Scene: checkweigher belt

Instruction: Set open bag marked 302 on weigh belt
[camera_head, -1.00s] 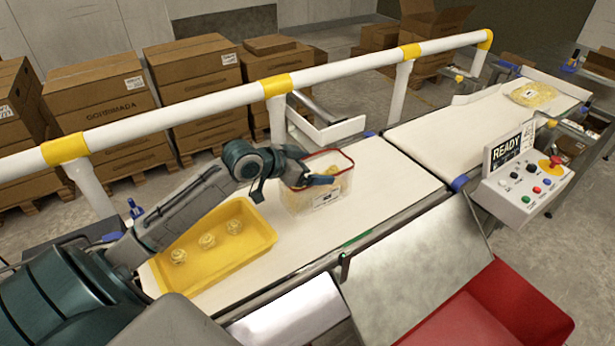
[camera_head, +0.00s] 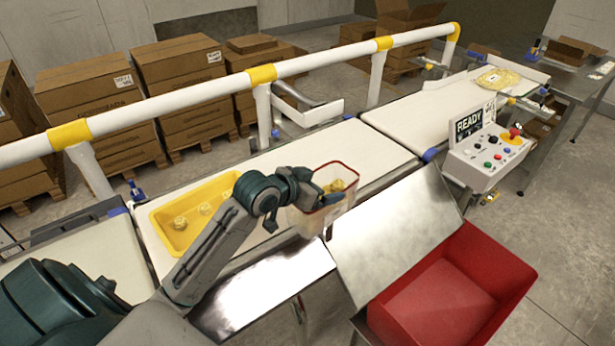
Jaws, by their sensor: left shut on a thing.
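My left gripper (camera_head: 333,188) is shut on the rim of an open, translucent bag (camera_head: 306,219) with a red edge and yellow pieces inside. The bag is held roughly upright, in front of the near edge of the belt and by the steel plates. Any number on it is too small to read. The white belt section (camera_head: 415,122) beside the READY panel lies up and right of the bag, apart from it. My right gripper is not in view.
A yellow tray (camera_head: 166,240) with yellow pieces sits on the near belt section (camera_head: 340,150). The READY control box (camera_head: 480,165) stands at the belt's front edge. A flat yellow bag (camera_head: 500,78) lies at the far end. A red bin (camera_head: 510,262) and sloped steel plate (camera_head: 400,225) are in front.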

